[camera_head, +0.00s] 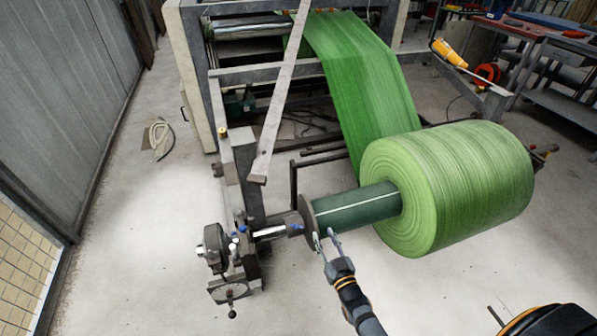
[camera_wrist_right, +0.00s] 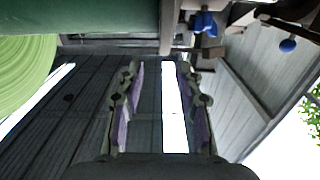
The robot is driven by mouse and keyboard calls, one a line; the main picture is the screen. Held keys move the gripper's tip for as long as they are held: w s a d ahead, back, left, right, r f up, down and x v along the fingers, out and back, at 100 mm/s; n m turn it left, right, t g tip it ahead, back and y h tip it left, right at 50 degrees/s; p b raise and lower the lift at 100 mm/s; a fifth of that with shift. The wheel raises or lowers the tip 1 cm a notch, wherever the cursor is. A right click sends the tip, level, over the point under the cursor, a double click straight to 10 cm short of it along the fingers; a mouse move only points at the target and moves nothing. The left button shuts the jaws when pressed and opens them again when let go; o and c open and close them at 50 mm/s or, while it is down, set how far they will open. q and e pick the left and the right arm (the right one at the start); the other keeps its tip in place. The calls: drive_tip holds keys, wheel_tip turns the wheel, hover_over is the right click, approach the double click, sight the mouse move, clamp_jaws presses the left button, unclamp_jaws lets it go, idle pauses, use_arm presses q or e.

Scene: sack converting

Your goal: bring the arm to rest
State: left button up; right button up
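My right gripper (camera_head: 325,236) is in the lower middle of the head view. Its two fingers are spread, just below the dark flange and green core (camera_head: 352,208) of the roll. In the right wrist view the gripper (camera_wrist_right: 160,68) is open, with nothing between its purple-padded fingers. The core also shows along the top of that view (camera_wrist_right: 85,16). I cannot tell if the fingertips touch the core or flange. My left gripper is not in view.
A large green roll (camera_head: 450,185) feeds a green web (camera_head: 360,75) up into the machine. A grey stand with a clamp and handwheel (camera_head: 230,291) is left of the flange. Bare floor (camera_head: 130,260) lies to the left. A coiled hose (camera_head: 160,137) lies there.

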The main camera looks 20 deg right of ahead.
drive_tip(key=s+d+f+g+p, duration=0.3)
drive_tip(key=s+f+g+p, duration=0.6)
drive_tip(key=s+f, duration=0.85)
drive_tip(key=s+d+f+g+p, duration=0.1)
drive_tip(key=s+f+g, duration=0.2)
drive_tip(key=s, duration=0.8)
drive_tip(key=s+d+f+g+h+p, duration=0.1)
drive_tip(key=s+d+f+g, duration=0.1)
drive_tip(key=s, duration=0.9)
drive_tip(key=f+g, duration=0.1)
drive_tip(key=g, duration=0.1)
drive_tip(key=shift+f+g+p, duration=0.3)
drive_tip(key=shift+g+p, duration=0.1)
drive_tip(key=shift+w, duration=0.1)
